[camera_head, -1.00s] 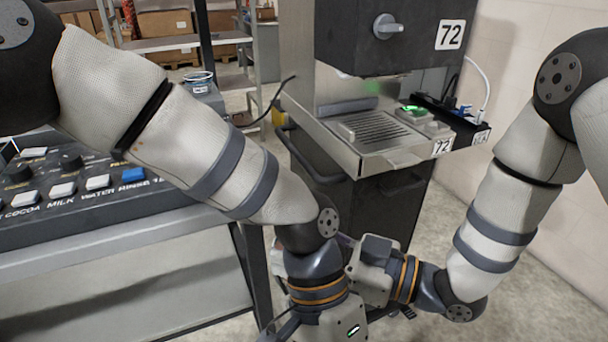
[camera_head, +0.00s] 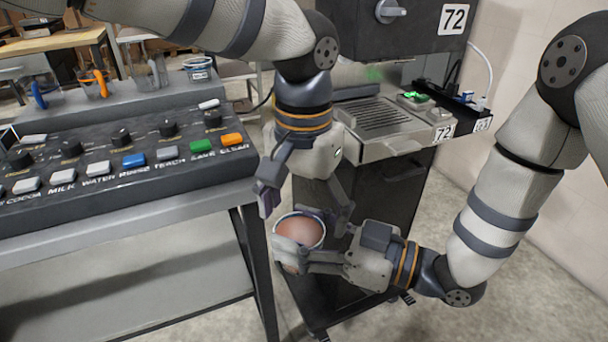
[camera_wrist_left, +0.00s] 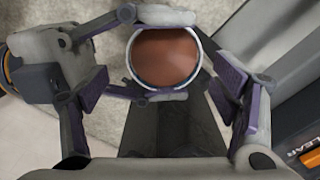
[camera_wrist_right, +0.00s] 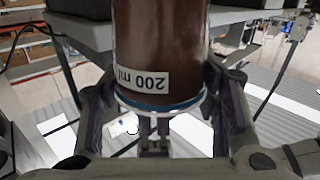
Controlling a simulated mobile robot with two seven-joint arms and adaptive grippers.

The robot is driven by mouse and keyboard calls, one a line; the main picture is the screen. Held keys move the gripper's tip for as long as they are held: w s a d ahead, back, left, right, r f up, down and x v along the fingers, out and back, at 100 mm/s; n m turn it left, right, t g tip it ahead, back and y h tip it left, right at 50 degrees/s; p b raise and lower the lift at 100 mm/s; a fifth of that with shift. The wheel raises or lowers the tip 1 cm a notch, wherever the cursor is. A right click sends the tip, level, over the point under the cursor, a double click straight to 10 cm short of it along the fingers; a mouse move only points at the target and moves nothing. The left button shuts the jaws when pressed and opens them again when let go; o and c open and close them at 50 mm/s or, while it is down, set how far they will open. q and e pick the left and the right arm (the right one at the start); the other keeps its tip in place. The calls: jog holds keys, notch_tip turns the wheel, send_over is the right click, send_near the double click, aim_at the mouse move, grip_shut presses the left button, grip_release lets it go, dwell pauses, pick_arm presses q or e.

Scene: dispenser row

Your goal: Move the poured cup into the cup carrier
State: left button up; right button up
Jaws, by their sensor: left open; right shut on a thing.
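The cup (camera_head: 300,231), filled with brown liquid, is held upright in the air beside the panel bench. My right gripper (camera_head: 290,258) is shut on it from the right. In the right wrist view the clear-walled cup (camera_wrist_right: 160,45) shows a "200 ml" label between the fingers. My left gripper (camera_head: 305,203) is open just above the cup, pointing down, with its fingers apart on either side. In the left wrist view the cup's round mouth (camera_wrist_left: 166,57) lies between the open left fingers (camera_wrist_left: 166,82). I cannot make out a cup carrier in these views.
A button panel (camera_head: 120,155) on a bench stands at the left, close to the left gripper. A dispenser marked 72 (camera_head: 400,20) with a drip tray (camera_head: 375,117) stands behind the arms. A labelled round container (camera_head: 198,69) sits behind the panel. Floor is free at lower right.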

aim_at(304, 228)
pick_arm(q)
jog(key=shift+f, duration=1.7)
jog(key=c, duration=1.3)
jog(key=shift+s+d, duration=0.1)
jog(key=shift+c, duration=0.7)
pick_arm(e)
jog(key=o, duration=1.3)
jog(key=shift+o, duration=0.6)
